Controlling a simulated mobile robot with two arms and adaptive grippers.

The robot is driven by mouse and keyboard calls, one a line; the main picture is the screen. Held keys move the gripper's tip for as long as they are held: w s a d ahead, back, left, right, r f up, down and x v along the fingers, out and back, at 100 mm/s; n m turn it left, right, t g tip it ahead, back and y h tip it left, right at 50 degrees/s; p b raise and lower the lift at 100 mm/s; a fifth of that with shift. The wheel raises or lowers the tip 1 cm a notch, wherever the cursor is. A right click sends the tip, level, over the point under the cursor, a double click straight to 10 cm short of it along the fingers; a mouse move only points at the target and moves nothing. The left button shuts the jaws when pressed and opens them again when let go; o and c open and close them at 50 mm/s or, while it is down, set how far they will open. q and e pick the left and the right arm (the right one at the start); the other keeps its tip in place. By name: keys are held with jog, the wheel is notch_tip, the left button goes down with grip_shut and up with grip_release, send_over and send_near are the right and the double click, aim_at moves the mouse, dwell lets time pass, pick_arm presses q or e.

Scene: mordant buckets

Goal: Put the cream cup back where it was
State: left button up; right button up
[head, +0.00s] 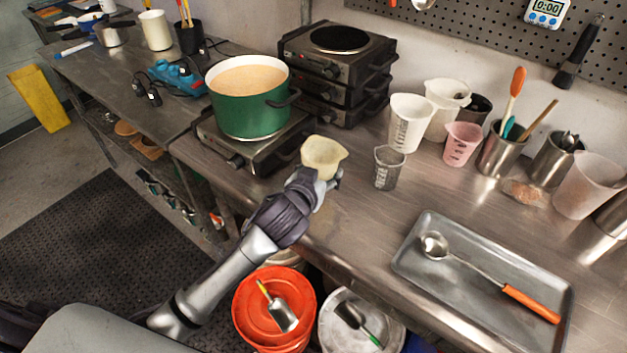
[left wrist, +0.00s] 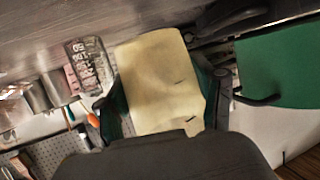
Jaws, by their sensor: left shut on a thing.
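The cream cup (head: 322,154) is in my left gripper (head: 322,178), over the front part of the metal bench, just right of the hot plate with the green pot. In the left wrist view the cream cup (left wrist: 162,82) fills the middle, between the two fingers of my left gripper (left wrist: 162,100), which is shut on it. Whether its base touches the bench I cannot tell. My right gripper is not in view.
A clear grey beaker (head: 387,168) stands close to the right of the cream cup. The green pot (head: 248,105) sits on a hot plate to its left. White and pink cups stand behind. A metal tray (head: 425,262) with a ladle lies at right.

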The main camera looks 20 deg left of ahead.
pick_arm(q)
jog(key=shift+w+a+f, duration=0.25)
jog(key=shift+a+f, duration=0.05)
jog(key=shift+a, duration=0.15)
jog(key=shift+w+a+f, duration=0.25)
jog(key=shift+a+f, duration=0.05)
jog(key=shift+a, duration=0.15)
jog(key=shift+a+f, duration=0.1)
jog(key=shift+f, duration=2)
jog(key=shift+f, duration=0.2)
jog(key=o, duration=1.4)
jog(key=shift+c, duration=0.2)
jog(key=shift+r, duration=0.1)
